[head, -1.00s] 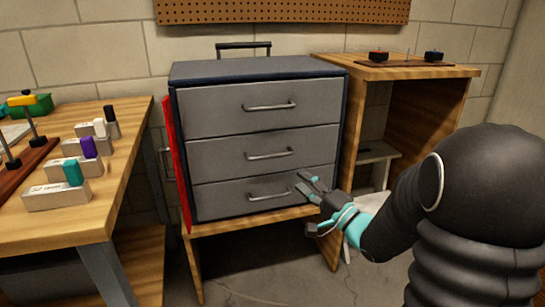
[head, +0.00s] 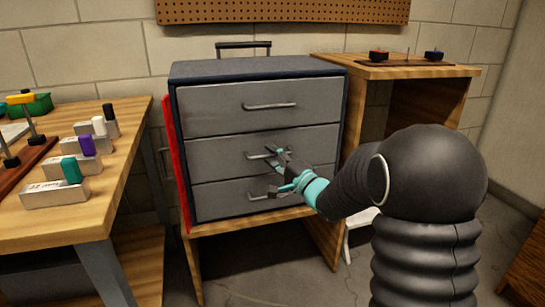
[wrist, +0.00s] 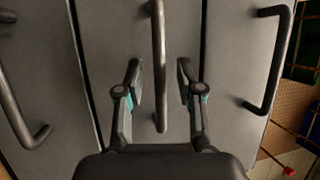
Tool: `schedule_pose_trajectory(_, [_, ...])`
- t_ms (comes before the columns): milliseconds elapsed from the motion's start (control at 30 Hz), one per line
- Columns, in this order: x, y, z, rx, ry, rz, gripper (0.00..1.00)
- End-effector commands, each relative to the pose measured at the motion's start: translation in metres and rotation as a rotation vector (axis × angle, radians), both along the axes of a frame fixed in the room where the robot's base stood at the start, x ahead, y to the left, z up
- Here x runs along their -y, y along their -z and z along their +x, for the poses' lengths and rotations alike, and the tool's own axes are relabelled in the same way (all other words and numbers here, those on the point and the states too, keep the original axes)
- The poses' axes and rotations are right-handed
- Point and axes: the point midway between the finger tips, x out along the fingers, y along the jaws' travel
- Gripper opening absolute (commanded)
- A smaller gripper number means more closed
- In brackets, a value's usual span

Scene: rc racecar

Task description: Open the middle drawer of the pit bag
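The pit bag (head: 260,68) is a dark cabinet with three grey drawers, all closed. Its middle drawer (head: 220,155) has a horizontal bar handle (head: 258,156). My gripper (head: 272,171) is open in front of the middle drawer, its fingers spread one above and one below the handle's line. In the wrist view the middle handle (wrist: 158,70) runs between the two open fingertips of my gripper (wrist: 160,75), with a gap on both sides. The right end of the handle is partly hidden by my gripper in the head view.
The top handle (head: 270,106) and bottom handle (head: 258,196) sit close above and below. A workbench (head: 85,205) with several boxed bottles stands left. A wooden shelf unit (head: 400,70) stands right. A red panel (head: 178,150) lines the bag's left side.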

Motion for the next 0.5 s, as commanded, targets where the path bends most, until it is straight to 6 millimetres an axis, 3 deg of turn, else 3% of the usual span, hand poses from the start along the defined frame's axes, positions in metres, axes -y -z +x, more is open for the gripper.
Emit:
schedule_pose_trajectory(367, [-0.0038, -0.0009, 0.005, -0.001, 0.0, 0.001, 0.37])
schedule_pose_trajectory(500, [-0.0036, -0.0009, 0.0049, -0.001, 0.0, 0.001, 0.07])
